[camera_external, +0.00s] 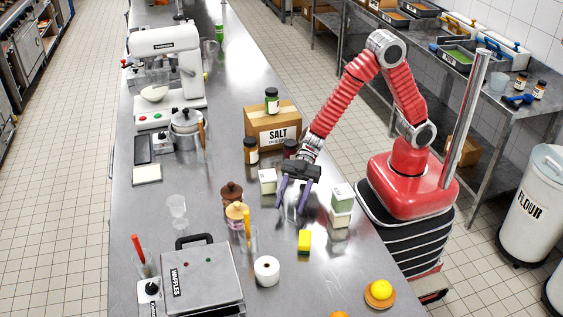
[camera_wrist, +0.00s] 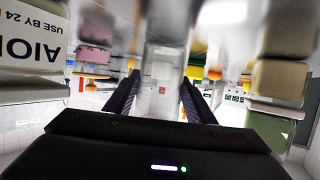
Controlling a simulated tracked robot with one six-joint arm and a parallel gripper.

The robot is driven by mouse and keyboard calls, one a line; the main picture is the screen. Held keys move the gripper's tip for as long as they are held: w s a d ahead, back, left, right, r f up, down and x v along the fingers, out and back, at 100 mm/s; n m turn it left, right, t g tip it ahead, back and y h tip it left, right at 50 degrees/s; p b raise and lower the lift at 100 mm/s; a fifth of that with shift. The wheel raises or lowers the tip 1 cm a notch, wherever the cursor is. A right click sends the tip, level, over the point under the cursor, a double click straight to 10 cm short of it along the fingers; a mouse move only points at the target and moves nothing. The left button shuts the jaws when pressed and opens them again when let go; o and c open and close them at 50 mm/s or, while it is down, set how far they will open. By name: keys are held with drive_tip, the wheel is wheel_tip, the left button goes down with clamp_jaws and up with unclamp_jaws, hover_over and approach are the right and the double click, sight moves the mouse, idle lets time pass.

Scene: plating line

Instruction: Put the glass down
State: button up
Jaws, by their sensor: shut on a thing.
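My gripper (camera_external: 297,202) is low over the right half of the steel counter, fingers pointing down. Its dark purple fingers are closed around a clear glass, which shows between them in the wrist view (camera_wrist: 163,75). In the outside view the glass is faint and mostly lost among the fingers. I cannot tell whether its base touches the counter (camera_external: 215,290). Another clear glass (camera_external: 177,208) stands apart on the left side of the counter.
Stacked tubs (camera_external: 341,205) stand close right of my gripper, a white tub (camera_external: 267,181) close left. A yellow sponge (camera_external: 305,240) lies just in front. The salt box (camera_external: 272,127) is behind.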

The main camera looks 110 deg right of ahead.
drive_tip(key=o, duration=1.2)
drive_tip(key=shift+f, duration=0.1)
drive_tip(key=shift+s+d+r, duration=0.15)
drive_tip(key=shift+d+r, duration=0.15)
drive_tip(key=v, duration=1.1)
drive_tip(key=shift+s+d, duration=0.1)
drive_tip(key=shift+s, duration=0.1)
